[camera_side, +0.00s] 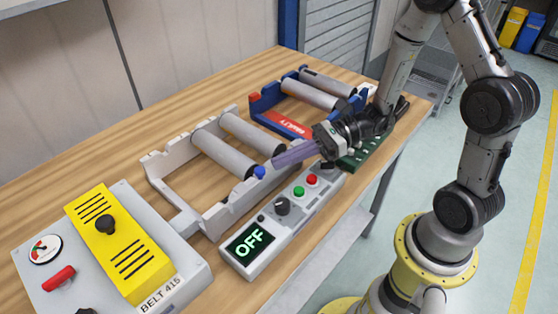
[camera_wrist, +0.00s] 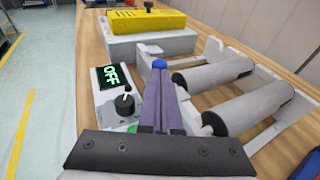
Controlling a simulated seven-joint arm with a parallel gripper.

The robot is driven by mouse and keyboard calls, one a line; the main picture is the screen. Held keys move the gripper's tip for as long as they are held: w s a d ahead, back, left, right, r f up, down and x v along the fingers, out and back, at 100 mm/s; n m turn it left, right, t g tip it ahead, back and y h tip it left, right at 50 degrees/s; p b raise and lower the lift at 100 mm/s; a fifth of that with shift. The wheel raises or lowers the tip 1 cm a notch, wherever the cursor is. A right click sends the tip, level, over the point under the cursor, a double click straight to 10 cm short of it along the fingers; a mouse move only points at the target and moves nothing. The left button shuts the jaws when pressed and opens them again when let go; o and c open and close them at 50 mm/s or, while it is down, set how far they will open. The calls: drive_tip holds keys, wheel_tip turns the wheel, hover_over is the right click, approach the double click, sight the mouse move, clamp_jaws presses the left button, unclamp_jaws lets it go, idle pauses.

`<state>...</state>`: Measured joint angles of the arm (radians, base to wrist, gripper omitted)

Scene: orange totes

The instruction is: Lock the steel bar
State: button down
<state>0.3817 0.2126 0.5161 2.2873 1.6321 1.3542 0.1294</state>
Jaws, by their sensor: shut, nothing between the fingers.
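My gripper (camera_side: 278,159) is shut and empty, its long purple fingers held over the near side of the white frame (camera_side: 158,176). A small blue knob (camera_side: 260,172) is on that side of the frame, right by the fingertips; it also shows just past the tips in the wrist view (camera_wrist: 159,64). I cannot tell whether they touch. Two grey metal rollers, one nearer the yellow box (camera_side: 222,152) and one farther (camera_side: 248,131), lie across the white frame. I cannot tell which part is the steel bar.
A control panel with an OFF screen (camera_side: 250,243), black dial (camera_side: 282,206), green button (camera_side: 298,191) and red button (camera_side: 312,180) lies along the near side. A yellow-covered box (camera_side: 120,242) is at left. A blue frame (camera_side: 262,105) with rollers stands behind.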

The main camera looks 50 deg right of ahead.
sight(267, 173)
drive_tip(key=shift+x, duration=0.8)
drive_tip(key=shift+a, duration=2)
drive_tip(key=shift+s+d+r, duration=0.1)
drive_tip(key=v, duration=1.4)
